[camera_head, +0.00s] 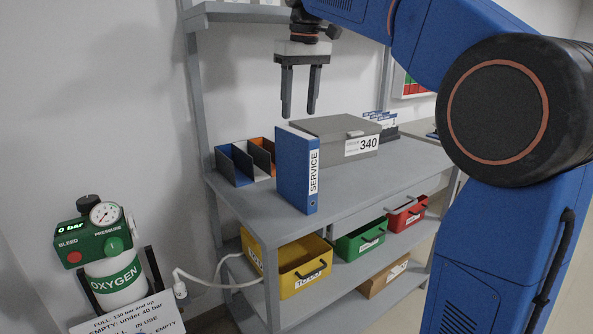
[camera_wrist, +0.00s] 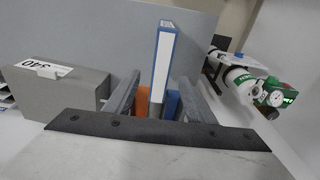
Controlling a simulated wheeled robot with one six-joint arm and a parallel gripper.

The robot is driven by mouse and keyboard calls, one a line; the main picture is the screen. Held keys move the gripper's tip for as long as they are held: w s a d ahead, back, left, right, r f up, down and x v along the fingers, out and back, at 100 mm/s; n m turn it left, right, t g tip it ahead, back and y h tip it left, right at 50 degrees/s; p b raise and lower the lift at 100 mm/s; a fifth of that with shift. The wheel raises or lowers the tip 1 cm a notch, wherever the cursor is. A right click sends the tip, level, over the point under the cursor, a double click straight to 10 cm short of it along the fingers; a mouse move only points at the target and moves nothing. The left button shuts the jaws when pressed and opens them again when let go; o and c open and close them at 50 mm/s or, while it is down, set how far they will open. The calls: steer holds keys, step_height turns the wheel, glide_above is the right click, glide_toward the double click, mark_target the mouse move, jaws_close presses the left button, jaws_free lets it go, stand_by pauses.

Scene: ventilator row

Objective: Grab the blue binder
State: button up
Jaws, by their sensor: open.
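The blue binder (camera_head: 295,170) stands upright on the grey bench near its front left edge, with a white spine label reading SERVICE. My gripper (camera_head: 299,112) hangs above the binder in the head view, pointing down with its two fingers apart and nothing between them. In the wrist view the binder (camera_wrist: 163,60) shows between and beyond the two fingers (camera_wrist: 158,95), its white label facing up the picture. The fingers appear apart from the binder.
A grey case marked 340 (camera_head: 335,138) stands right behind the binder. A divided file holder (camera_head: 236,166) with blue and orange parts is at left. Yellow (camera_head: 300,262), green (camera_head: 360,240) and red (camera_head: 407,214) bins sit below. An oxygen cylinder (camera_head: 113,275) stands left.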

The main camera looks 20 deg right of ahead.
mark_target(294, 162)
steer(key=f, duration=0.5)
steer(key=w+f, duration=0.1)
steer(key=f, duration=1)
steer(key=shift+w+a+f, duration=0.3)
steer(key=shift+a+f, duration=0.05)
steer(key=shift+a, duration=0.05)
steer(key=c, duration=1.2)
jaws_close()
steer(key=shift+r, duration=0.15)
